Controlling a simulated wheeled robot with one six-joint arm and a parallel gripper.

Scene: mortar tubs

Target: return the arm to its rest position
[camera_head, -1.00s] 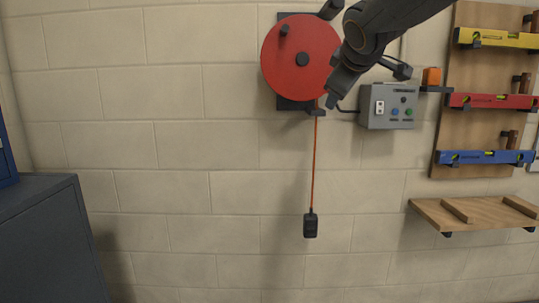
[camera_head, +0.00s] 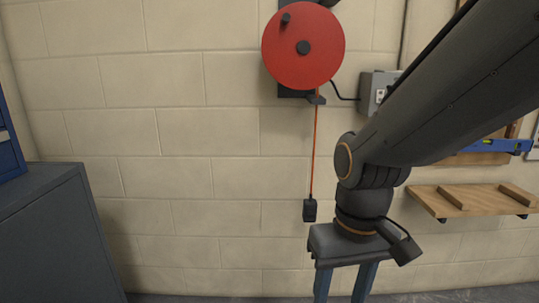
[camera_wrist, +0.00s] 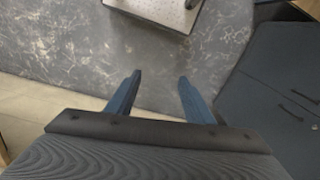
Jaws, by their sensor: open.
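My gripper (camera_head: 343,282) hangs pointing down at the lower right of middle in the head view, in front of the block wall. Its two blue fingers are apart with nothing between them. In the wrist view my gripper (camera_wrist: 158,88) is open over the grey floor (camera_wrist: 70,45). My arm comes in from the upper right and bends down at the wrist. The fingertips run past the bottom edge of the head view.
A red reel (camera_head: 303,62) on the wall has an orange cord with a black block (camera_head: 310,210). A wooden shelf (camera_head: 470,200) is right of my wrist. A grey control box (camera_head: 372,92) and blue level (camera_head: 500,147) are partly hidden. A dark cabinet (camera_head: 55,235) stands left.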

